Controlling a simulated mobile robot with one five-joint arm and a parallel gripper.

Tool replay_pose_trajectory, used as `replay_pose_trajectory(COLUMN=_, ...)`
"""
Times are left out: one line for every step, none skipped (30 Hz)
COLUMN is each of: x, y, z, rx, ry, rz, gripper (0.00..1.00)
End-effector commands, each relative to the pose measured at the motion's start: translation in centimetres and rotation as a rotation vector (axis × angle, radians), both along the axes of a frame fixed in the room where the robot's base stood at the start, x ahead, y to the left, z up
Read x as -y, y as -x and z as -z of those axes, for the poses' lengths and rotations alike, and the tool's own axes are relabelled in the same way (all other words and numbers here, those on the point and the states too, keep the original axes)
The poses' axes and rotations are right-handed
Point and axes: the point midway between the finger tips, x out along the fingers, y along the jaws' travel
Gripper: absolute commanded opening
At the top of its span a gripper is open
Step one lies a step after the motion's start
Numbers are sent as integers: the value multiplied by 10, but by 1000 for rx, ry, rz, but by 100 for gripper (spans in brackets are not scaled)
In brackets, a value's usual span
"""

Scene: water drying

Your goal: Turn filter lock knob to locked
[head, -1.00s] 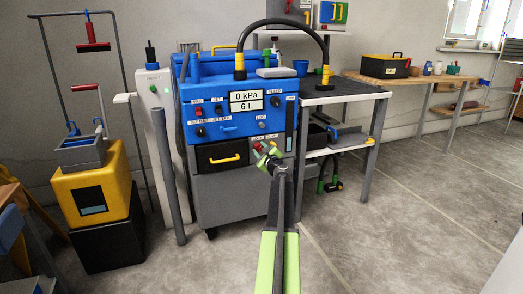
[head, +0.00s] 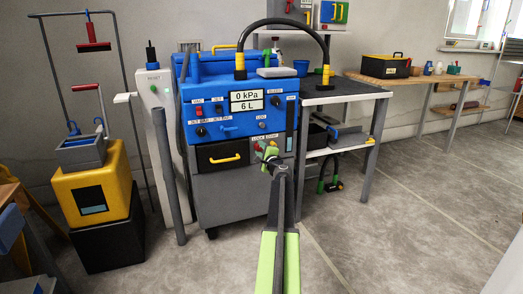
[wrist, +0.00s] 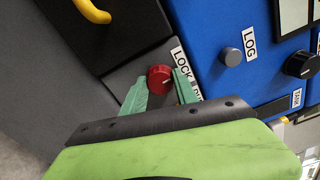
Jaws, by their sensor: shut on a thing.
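The filter lock knob (wrist: 160,78) is a round red knob on a dark grey panel, beside a white label (wrist: 181,66) that reads LOCK. A second label near it is partly hidden by a finger. My gripper (wrist: 158,91) has its green fingertips on either side of the knob and is shut on it. In the head view my gripper (head: 268,154) is at the front of the blue and grey machine (head: 240,184), just right of the drawer with a yellow handle. The knob is small there and partly covered by the gripper. I cannot read its turn angle.
The machine's display (head: 246,100) reads 0 kPa and 6 L. A grey LOG button (wrist: 232,57) and a black knob (wrist: 299,64) sit close to my gripper on the blue panel. A grey table (head: 345,90) stands right of the machine. Floor at the right is clear.

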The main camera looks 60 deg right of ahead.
Motion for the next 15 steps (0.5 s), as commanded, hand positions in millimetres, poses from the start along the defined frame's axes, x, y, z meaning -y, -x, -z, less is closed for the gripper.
replay_pose_trajectory(x=2, y=3, z=0, rx=-4, ry=4, rz=7, gripper=0)
replay_pose_trajectory(x=2, y=4, z=0, rx=-5, ry=6, rz=7, gripper=0)
replay_pose_trajectory(x=2, y=4, z=0, rx=-7, ry=8, rz=7, gripper=0)
replay_pose_trajectory(x=2, y=4, z=0, rx=-7, ry=8, rz=7, gripper=0)
replay_pose_trajectory(x=2, y=4, z=0, rx=-8, ry=9, rz=7, gripper=0)
replay_pose_trajectory(x=2, y=4, z=0, rx=-8, ry=9, rz=7, gripper=0)
replay_pose_trajectory(x=2, y=4, z=0, rx=-8, ry=9, rz=7, gripper=0)
replay_pose_trajectory(x=2, y=4, z=0, rx=-8, ry=9, rz=7, gripper=0)
replay_pose_trajectory(x=2, y=4, z=0, rx=-8, ry=9, rz=8, gripper=0)
replay_pose_trajectory(x=2, y=4, z=0, rx=-8, ry=9, rz=8, gripper=0)
replay_pose_trajectory(x=2, y=4, z=0, rx=-7, ry=8, rz=8, gripper=0)
replay_pose_trajectory(x=2, y=4, z=0, rx=-7, ry=8, rz=8, gripper=0)
replay_pose_trajectory(x=2, y=4, z=0, rx=-7, ry=8, rz=8, gripper=0)
replay_pose_trajectory(x=2, y=4, z=0, rx=-7, ry=8, rz=8, gripper=39)
replay_pose_trajectory(x=2, y=4, z=0, rx=-7, ry=8, rz=7, gripper=44)
